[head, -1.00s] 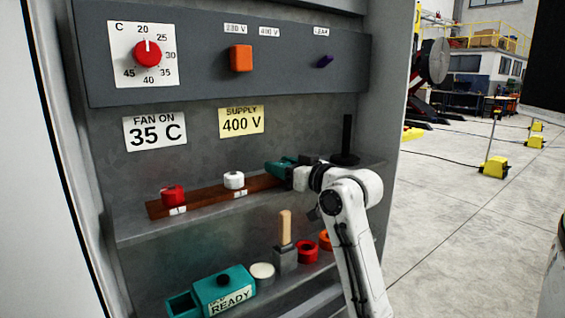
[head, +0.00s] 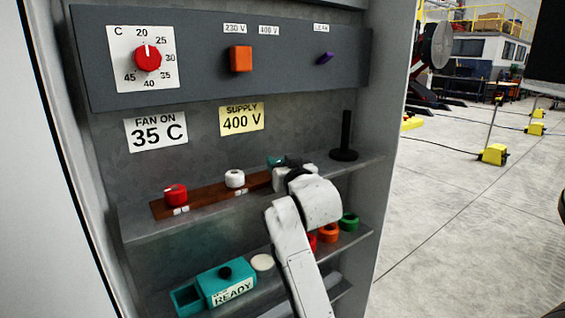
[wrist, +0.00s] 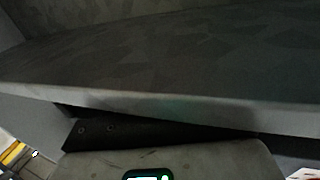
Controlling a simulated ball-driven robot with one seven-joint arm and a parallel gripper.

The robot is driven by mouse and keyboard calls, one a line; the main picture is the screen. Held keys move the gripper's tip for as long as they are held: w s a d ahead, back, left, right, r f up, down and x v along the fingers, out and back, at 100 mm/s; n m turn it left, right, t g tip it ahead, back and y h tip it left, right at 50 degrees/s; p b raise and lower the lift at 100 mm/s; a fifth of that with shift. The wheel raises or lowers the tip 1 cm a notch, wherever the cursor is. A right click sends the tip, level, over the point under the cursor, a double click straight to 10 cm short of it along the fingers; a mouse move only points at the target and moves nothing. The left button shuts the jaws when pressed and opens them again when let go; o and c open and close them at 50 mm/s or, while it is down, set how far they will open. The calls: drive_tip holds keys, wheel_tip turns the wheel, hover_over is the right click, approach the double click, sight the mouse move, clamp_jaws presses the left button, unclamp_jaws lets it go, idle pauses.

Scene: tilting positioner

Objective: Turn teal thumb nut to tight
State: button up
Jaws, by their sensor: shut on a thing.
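The teal thumb nut (head: 275,161) is at the right end of a brown wooden strip on the upper shelf. Only a small teal patch of it shows in the head view, because my wrist covers the rest. My gripper (head: 281,167) is at the nut and shut on it; the fingertips are mostly hidden behind my arm. The nut's marks and how far it is turned cannot be seen. The wrist view shows a grey shelf edge (wrist: 160,98) and a dark bar, but not the nut clearly.
A white knob (head: 235,179) and a red knob (head: 175,194) stand left on the strip. A black post (head: 346,138) stands close to the right. Below are a teal READY box (head: 228,284), orange ring (head: 328,233) and green ring (head: 349,221).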

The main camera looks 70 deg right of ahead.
idle(0.3)
drive_tip(key=o, duration=1)
drive_tip(key=shift+c, duration=0.2)
drive_tip(key=v, duration=1)
drive_tip(key=shift+s+a+b, duration=0.2)
drive_tip(key=shift+a+b, duration=0.1)
drive_tip(key=shift+b, duration=0.15)
